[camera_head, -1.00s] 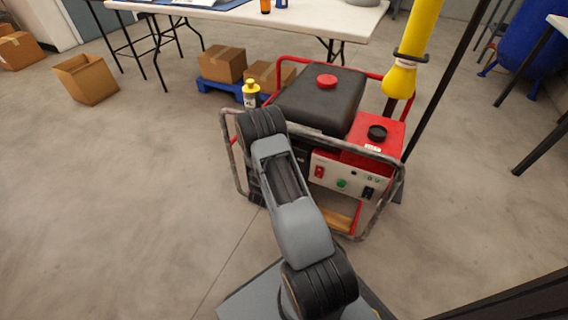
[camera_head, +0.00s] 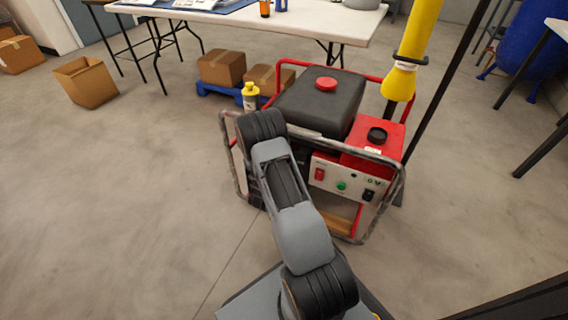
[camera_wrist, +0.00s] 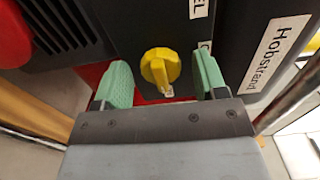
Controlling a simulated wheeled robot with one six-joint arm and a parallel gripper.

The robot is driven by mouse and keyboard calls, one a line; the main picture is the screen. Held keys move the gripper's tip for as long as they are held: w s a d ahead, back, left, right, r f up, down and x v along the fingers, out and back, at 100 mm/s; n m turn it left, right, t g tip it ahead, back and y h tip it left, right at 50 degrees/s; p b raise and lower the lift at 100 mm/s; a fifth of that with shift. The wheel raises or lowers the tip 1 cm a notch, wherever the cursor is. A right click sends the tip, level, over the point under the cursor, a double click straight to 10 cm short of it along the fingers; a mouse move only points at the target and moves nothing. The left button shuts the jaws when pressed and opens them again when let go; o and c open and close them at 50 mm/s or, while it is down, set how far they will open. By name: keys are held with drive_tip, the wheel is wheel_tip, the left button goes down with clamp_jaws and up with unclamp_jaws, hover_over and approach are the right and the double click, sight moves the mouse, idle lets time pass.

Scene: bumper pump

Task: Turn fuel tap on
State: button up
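The fuel tap is a yellow knob (camera_wrist: 160,70) on the machine, centred in the wrist view. My gripper (camera_wrist: 163,82) is open, with one green finger pad on each side of the knob. Both pads are apart from the knob. A label ending in "EL" is partly visible above it. In the head view the machine (camera_head: 330,165) is a generator-like unit with a black tank, a red body and a tube frame. My arm hides the tap and my gripper in that view.
A label reading "Hobstrand" (camera_wrist: 278,52) is on the dark housing right of the gripper. Frame tubes lie close on both sides. A yellow-capped bottle (camera_head: 250,97) stands behind my arm. A white table (camera_head: 290,18) is at the back.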

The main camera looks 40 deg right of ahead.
drive_tip(key=p+v, duration=0.2)
drive_tip(key=v, duration=1.2)
drive_tip(key=shift+p, duration=0.4)
drive_tip(key=shift+d, duration=0.1)
